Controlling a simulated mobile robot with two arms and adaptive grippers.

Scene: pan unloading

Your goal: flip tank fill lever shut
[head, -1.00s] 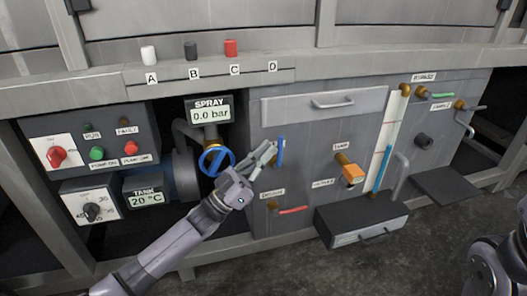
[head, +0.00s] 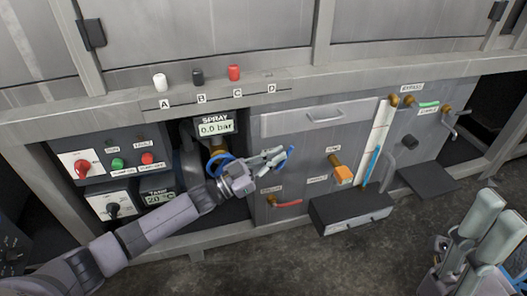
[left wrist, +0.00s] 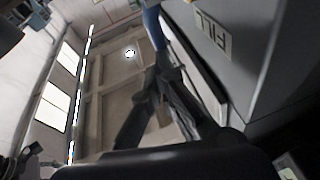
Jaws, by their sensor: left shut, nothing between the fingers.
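The blue lever (head: 290,156) is on the grey front panel, just left of the middle. Its top leans a little right, and my left gripper partly covers it. My left gripper (head: 279,157) is shut and empty, its tips at the lever. I cannot tell if they touch it. In the left wrist view, the dark fingers (left wrist: 156,78) come together below a blue strip of the lever (left wrist: 152,22). A FILL label (left wrist: 212,35) is on the panel beside it. My right gripper (head: 490,228) is at the lower right, away from the panel; its finger gap is unclear.
A blue round valve wheel (head: 219,165) sits behind my left wrist. A red lever (head: 288,203) is below, an orange-handled valve (head: 342,172) to the right. The floor in front is clear.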

